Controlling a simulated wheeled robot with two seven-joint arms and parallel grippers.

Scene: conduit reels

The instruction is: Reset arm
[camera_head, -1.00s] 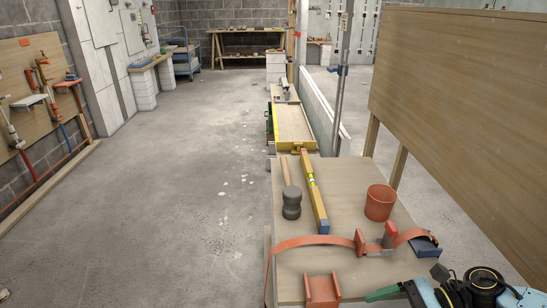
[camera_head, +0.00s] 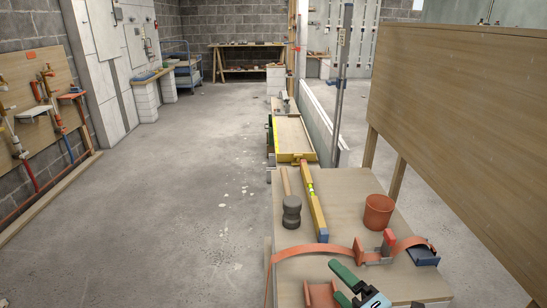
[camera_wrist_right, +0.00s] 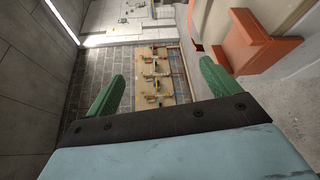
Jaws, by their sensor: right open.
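My right gripper (camera_head: 337,281) is at the bottom edge of the head view, over the near part of the wooden table. Its two green fingers are apart with nothing between them. In the right wrist view the gripper (camera_wrist_right: 161,70) also shows open and empty. Beside it in the head view is an orange bracket (camera_head: 319,295), partly cut off by the frame edge; I cannot tell whether they touch. My left gripper is not in view.
The table (camera_head: 350,190) bears a mallet (camera_head: 291,212), a yellow level (camera_head: 314,203), an orange pot (camera_head: 378,212) and a curved orange strip (camera_head: 305,248) with clamp-like blocks. A wooden panel (camera_head: 460,110) stands at right. The floor (camera_head: 190,180) at left is clear.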

